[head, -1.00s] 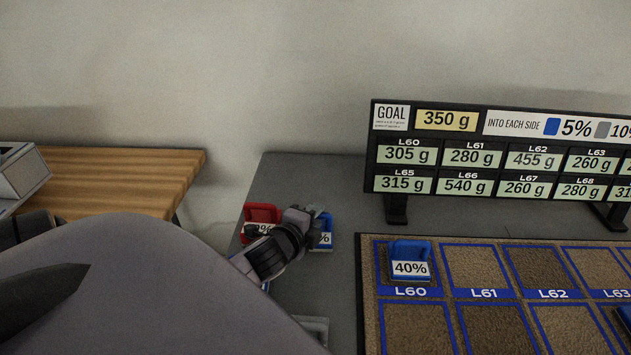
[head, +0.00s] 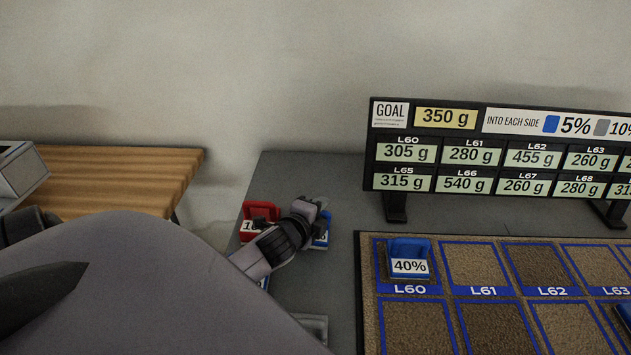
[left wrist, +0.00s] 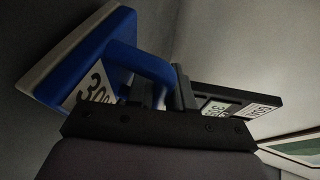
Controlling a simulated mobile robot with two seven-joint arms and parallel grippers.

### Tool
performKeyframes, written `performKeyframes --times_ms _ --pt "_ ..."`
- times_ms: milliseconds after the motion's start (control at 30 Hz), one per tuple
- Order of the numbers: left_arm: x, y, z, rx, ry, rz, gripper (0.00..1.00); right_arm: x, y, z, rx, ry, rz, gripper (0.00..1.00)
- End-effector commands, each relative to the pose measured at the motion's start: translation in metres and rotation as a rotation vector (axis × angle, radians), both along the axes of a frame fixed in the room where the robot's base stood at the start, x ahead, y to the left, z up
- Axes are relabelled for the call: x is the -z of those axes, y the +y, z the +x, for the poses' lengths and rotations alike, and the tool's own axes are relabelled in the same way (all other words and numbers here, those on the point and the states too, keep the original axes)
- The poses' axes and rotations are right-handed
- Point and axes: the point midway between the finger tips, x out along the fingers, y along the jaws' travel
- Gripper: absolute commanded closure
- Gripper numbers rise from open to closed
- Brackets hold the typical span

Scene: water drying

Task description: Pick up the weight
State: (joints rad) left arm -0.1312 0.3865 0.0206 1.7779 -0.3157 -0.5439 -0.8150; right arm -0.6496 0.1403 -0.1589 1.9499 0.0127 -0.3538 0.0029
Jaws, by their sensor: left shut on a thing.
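My left gripper (head: 308,212) is over the near left part of the grey table, just right of a red weight (head: 261,211). In the left wrist view the gripper (left wrist: 168,88) is shut on the handle of a blue weight (left wrist: 118,58). This weight is tilted in that view, with a pale base and a white label starting with 30. In the head view a blue weight (head: 321,236) shows partly beside the gripper. The gripper hides most of it, so I cannot tell if it is the held one. My right gripper is not in view.
A blue 40% weight (head: 409,262) stands on pad L60 of the brown mat (head: 365,300). A black display board (head: 376,150) stands behind the mat. A wooden table (head: 110,175) is at the left. The grey table (head: 310,172) is clear behind the gripper.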

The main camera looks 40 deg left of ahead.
Motion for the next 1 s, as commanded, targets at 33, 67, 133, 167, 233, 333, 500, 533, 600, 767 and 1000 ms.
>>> performKeyframes --times_ms 33,67,133,167,233,333,500,533,600,767,1000 --pt "0.006 0.001 -0.003 -0.004 0.015 0.002 1.0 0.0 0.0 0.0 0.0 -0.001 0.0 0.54" --pt "0.006 0.001 -0.003 -0.004 0.016 0.002 1.0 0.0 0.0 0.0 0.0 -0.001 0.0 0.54" --pt "0.005 0.001 -0.003 -0.004 0.018 0.003 1.0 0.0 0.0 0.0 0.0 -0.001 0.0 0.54" --pt "0.004 0.001 -0.003 -0.004 0.018 0.003 1.0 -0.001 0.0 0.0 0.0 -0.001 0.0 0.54" --pt "0.0 0.001 -0.003 -0.005 0.018 0.003 1.0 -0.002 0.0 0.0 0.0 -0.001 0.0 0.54" --pt "-0.012 0.001 -0.002 -0.003 0.015 0.003 1.0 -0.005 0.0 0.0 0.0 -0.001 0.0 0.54" --pt "-0.045 0.001 -0.001 -0.002 0.007 0.005 1.0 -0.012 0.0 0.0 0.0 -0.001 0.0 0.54" --pt "-0.053 0.001 -0.001 -0.001 0.006 0.005 1.0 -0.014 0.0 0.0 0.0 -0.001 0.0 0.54" --pt "-0.071 0.001 -0.001 -0.001 0.004 0.006 1.0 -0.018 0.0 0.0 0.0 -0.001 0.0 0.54" --pt "-0.112 0.001 -0.001 0.0 0.003 0.005 1.0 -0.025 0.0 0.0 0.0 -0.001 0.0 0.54" --pt "-0.162 0.001 -0.001 -0.001 0.002 0.004 1.0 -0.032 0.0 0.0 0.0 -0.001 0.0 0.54"
